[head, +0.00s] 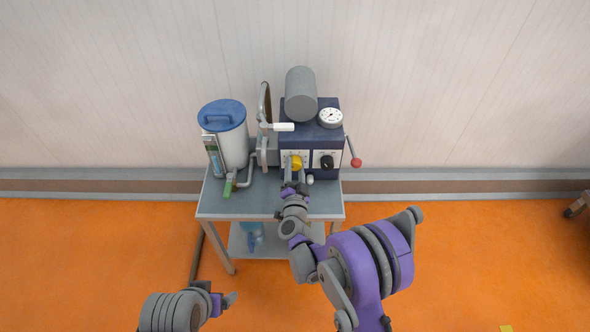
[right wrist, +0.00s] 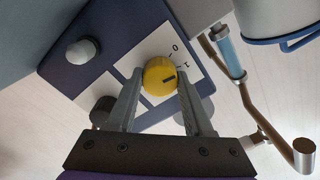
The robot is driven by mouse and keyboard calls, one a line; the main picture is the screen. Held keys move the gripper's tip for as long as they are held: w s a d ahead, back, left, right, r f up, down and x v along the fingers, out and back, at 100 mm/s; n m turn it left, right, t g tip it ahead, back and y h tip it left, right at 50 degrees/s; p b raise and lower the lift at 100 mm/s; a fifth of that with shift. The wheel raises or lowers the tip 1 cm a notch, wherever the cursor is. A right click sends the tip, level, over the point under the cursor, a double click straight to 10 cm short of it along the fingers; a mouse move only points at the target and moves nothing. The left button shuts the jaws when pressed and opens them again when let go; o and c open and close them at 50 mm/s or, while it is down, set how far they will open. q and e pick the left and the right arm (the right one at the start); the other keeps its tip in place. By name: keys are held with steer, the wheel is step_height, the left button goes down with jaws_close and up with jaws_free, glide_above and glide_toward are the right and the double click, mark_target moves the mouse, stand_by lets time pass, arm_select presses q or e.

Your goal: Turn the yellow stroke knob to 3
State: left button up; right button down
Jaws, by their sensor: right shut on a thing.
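The yellow stroke knob (head: 296,163) is on the front of the dark blue machine box (head: 315,142), on a white scale plate. My right gripper (head: 291,187) reaches up to it from below. In the right wrist view the yellow knob (right wrist: 160,76) sits between the fingertips of my right gripper (right wrist: 159,84), which is shut on it. A dark pointer line on the knob points toward the picture's right, near the printed 1. The numbers 0 and 1 show; the rest of the scale is hidden by a finger. My left gripper (head: 224,303) is low at the left, away from the machine, its opening unclear.
A black knob (head: 327,162) sits right of the yellow one, and a red-tipped lever (head: 355,161) sticks out at the box's right side. A blue-lidded container (head: 222,115) stands left on the metal table (head: 235,207). The orange floor in front is mostly clear.

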steer(key=m+b, duration=0.1)
steer(key=m, duration=0.3)
steer(key=shift+m, duration=0.3)
steer(key=m+b, duration=0.1)
steer(key=m, duration=0.4)
steer(key=shift+m, duration=0.3)
steer(key=m, duration=0.5)
steer(key=shift+b, duration=0.3)
steer(key=shift+m, duration=2.7)
steer(key=shift+c, duration=1.5)
jaws_free()
steer(key=shift+s, duration=0.1)
